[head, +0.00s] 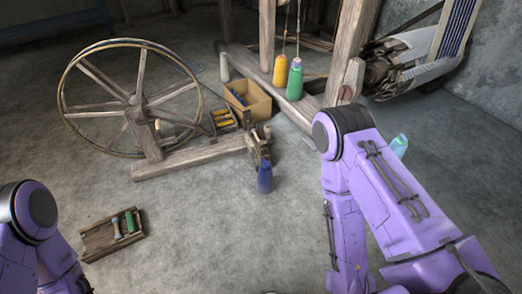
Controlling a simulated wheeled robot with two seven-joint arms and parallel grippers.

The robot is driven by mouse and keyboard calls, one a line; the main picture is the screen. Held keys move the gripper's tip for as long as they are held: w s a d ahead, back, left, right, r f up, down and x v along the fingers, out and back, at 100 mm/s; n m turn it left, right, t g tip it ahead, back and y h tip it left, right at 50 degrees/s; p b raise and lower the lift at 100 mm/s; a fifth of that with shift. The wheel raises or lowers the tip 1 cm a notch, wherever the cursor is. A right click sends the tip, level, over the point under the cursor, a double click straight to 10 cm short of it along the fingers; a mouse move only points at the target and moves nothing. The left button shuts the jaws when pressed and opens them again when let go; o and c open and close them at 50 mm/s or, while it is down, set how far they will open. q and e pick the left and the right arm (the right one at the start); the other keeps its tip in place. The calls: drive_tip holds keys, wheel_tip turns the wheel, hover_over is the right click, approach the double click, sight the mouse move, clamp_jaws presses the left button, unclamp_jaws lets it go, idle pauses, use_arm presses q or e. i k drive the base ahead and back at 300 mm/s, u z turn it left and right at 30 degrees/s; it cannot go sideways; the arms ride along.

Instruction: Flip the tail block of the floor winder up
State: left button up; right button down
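The floor winder stands on the floor at left centre, with a large spoked wheel (138,98) and a low wooden base beam (190,157) running right. At the beam's right end is a small wooden block assembly (257,148), which looks like the tail block. It is too small to tell whether the block is up or down. My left arm shows only at the lower left corner and my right arm fills the lower right. Neither gripper shows in the head view.
A wooden tray (98,240) with spools lies at lower left. A cardboard box (252,102) is behind the beam. Green (295,80) and yellow (280,70) cones are by the loom frame. Floor at lower centre is clear.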

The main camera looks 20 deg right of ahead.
sight(263, 145)
drive_tip(key=u, duration=0.9)
drive_tip(key=i, duration=1)
drive_tip(key=z, duration=1.7)
